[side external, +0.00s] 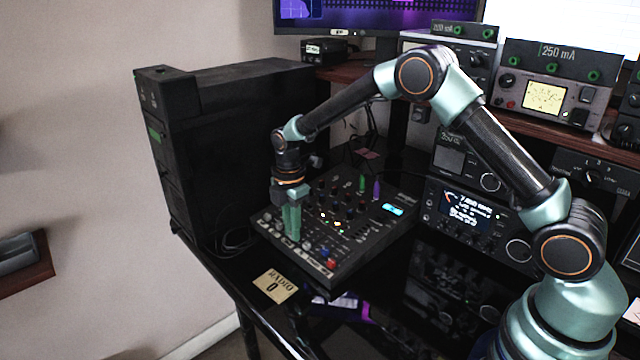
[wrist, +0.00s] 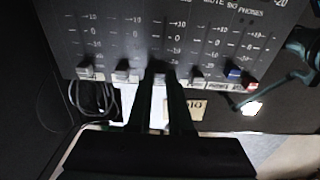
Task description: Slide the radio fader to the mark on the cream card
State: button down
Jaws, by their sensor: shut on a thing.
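The black mixer (side external: 345,255) lies on the desk with a row of faders along its front. The cream card (side external: 275,285) reads "RADIO 0" and lies in front of the mixer; part of it shows upside down in the wrist view (wrist: 186,108). My gripper (side external: 291,236) points down over the front left part of the mixer. In the wrist view my gripper (wrist: 160,73) is shut on a grey fader cap (wrist: 158,88), third from the left. This cap sits low on its scale, below the 0 line. Its label is hidden by the fingers.
Two grey caps (wrist: 122,74) stand to the left of the held one. A grey cap (wrist: 197,76), a blue cap (wrist: 234,73) and a red cap (wrist: 251,85) stand to the right. Knobs rise behind the faders. The desk's front edge is close by.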

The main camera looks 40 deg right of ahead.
aim_at(307, 229)
jog(key=shift+d, duration=0.1)
jog(key=d, duration=0.4)
jog(key=shift+d+r, duration=0.15)
jog(key=shift+r, duration=0.1)
jog(key=c, duration=0.8)
grip_release()
jog(key=shift+r, duration=6.05)
